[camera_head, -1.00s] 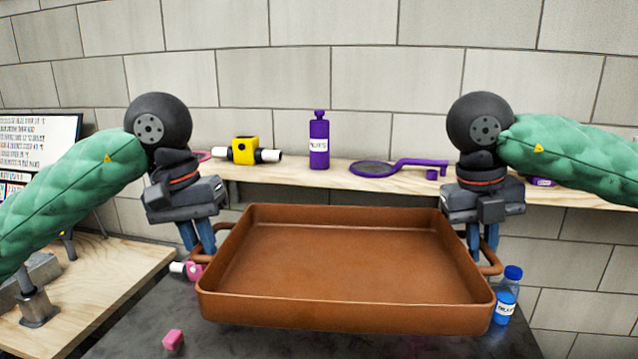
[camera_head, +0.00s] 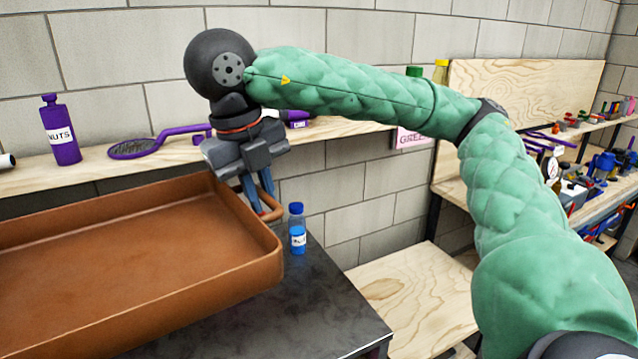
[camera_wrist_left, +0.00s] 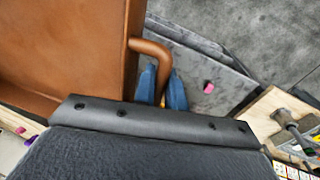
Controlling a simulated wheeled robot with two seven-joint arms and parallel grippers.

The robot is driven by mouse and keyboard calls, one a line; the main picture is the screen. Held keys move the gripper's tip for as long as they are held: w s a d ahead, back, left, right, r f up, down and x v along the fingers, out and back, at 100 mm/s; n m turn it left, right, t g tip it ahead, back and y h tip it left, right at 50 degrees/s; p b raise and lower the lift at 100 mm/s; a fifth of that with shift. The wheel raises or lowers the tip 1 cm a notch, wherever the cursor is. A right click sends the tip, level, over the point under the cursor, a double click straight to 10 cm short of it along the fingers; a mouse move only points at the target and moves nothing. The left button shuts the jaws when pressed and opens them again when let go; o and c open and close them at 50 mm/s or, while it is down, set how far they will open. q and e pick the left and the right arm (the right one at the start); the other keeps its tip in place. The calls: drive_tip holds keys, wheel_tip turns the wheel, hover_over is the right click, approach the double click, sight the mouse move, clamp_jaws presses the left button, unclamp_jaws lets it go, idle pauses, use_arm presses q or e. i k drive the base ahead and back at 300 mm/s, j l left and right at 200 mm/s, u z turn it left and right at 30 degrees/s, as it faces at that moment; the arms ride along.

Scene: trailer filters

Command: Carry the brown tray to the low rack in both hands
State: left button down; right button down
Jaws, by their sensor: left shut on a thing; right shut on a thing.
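The brown tray (camera_head: 130,240) is empty and roughly level, above the dark table (camera_head: 310,310). Its left part is cut off in the head view. My right gripper (camera_head: 258,205) is shut on the tray's right handle, pointing down from above. In the left wrist view, the blue fingers of my left gripper (camera_wrist_left: 162,92) are shut around the tray's other handle (camera_wrist_left: 150,50). The tray's corner (camera_wrist_left: 80,50) also fills the upper left there. I cannot tell which surface is the low rack; a low plywood surface (camera_head: 415,295) lies right of the table.
A blue bottle (camera_head: 297,230) stands on the table close to the tray's right end. A wall shelf (camera_head: 100,172) behind holds a purple bottle (camera_head: 61,130) and a purple racket-like item (camera_head: 150,145). Cluttered shelves (camera_head: 600,200) stand far right. A pink block (camera_wrist_left: 208,88) lies near the left gripper.

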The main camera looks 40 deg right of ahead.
sight(429, 293)
drive_tip(key=k+l, duration=0.2)
drive_tip(key=l, duration=0.25)
drive_tip(key=k+l+z, duration=0.1)
drive_tip(key=k+l, duration=0.15)
drive_tip(key=l, duration=0.2)
drive_tip(key=k+l, duration=0.2)
drive_tip(key=l, duration=0.3)
drive_tip(key=k+l+z, duration=0.1)
drive_tip(key=l, duration=0.4)
drive_tip(key=k+l, duration=0.3)
drive_tip(key=l, duration=0.15)
drive_tip(key=k+l+z, duration=0.1)
drive_tip(key=l, duration=0.4)
drive_tip(key=k+l, duration=0.25)
drive_tip(key=l, duration=0.25)
drive_tip(key=k+l+z, duration=0.1)
drive_tip(key=l, duration=0.4)
drive_tip(key=k, duration=0.1)
